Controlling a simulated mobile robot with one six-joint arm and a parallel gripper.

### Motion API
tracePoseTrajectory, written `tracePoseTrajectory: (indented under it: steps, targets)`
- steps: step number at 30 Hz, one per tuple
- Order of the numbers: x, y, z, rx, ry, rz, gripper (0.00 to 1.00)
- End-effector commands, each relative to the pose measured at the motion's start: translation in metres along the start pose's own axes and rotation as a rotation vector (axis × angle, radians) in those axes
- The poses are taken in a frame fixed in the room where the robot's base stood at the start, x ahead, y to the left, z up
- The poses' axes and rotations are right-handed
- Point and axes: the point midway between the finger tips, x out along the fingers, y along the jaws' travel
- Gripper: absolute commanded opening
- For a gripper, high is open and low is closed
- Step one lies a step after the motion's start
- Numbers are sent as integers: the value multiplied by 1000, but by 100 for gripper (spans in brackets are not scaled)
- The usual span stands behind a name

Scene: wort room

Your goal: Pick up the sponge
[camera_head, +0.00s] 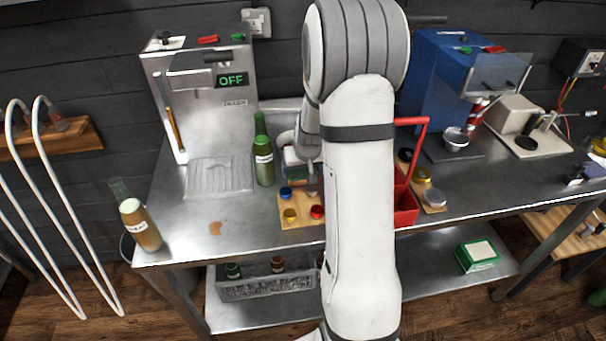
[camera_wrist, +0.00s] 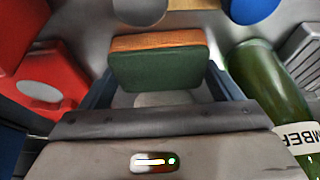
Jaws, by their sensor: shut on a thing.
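The sponge (camera_wrist: 158,65) has an orange-brown layer on top of a dark green one. In the wrist view it sits between the two fingers of my gripper (camera_wrist: 158,78), which is shut on it. In the head view my arm covers much of this spot, just right of the green bottle, and the sponge is hard to make out there.
A green bottle (camera_head: 264,162) stands close beside my gripper; it also shows in the wrist view (camera_wrist: 268,85). A red caddy (camera_head: 405,205) is on the other side. A board with coloured caps (camera_head: 300,220) lies in front. The left counter front is mostly clear, with an amber bottle (camera_head: 140,225) at the edge.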

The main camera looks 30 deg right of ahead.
Motion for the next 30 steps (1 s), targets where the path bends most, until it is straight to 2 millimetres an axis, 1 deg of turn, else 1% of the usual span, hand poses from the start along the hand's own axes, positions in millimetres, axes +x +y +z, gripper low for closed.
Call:
tracePoseTrajectory:
  steps: [1,3,8,11,14,21,24,27,30]
  targets:
    - [0,0,0,0,0,0,67]
    - [0,0,0,0,0,0,64]
    - [0,0,0,-1,0,0,64]
    - [-5,0,-2,-1,1,-1,64]
    - [-18,0,-9,-1,5,0,64]
    - [-62,-1,-27,-2,5,0,64]
    - [-78,-1,-33,-1,5,-1,64]
    - [-87,-1,-36,-1,2,-1,64]
    - [-92,-1,-38,-1,2,-1,64]
